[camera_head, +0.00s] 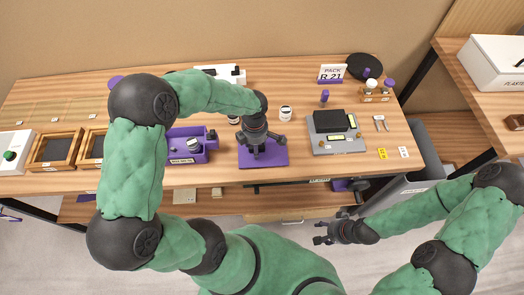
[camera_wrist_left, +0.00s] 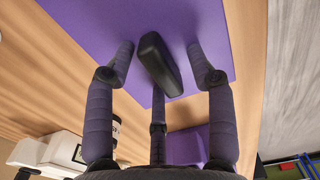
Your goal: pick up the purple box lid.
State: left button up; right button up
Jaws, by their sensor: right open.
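The purple box lid (camera_head: 276,159) lies flat near the front edge of the table, and it fills the upper part of the left wrist view (camera_wrist_left: 95,20). A black handle (camera_wrist_left: 160,65) stands up from its middle. My left gripper (camera_head: 262,146) is over the lid with fingers pointing down. In the left wrist view its fingers (camera_wrist_left: 160,52) are spread on both sides of the handle, apart from it. It is open and empty. Whether the fingertips touch the lid is unclear. My right gripper (camera_head: 324,234) is open and empty, in front of the table.
An open purple box (camera_head: 208,150) with things in it stands left of the lid. A grey tray with a black block (camera_head: 331,121) stands to the right. A white jar (camera_head: 285,113) stands behind. Wooden trays (camera_head: 55,148) are at the far left.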

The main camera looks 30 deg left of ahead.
pick_arm(q)
grip_shut()
jog(key=shift+r, duration=0.15)
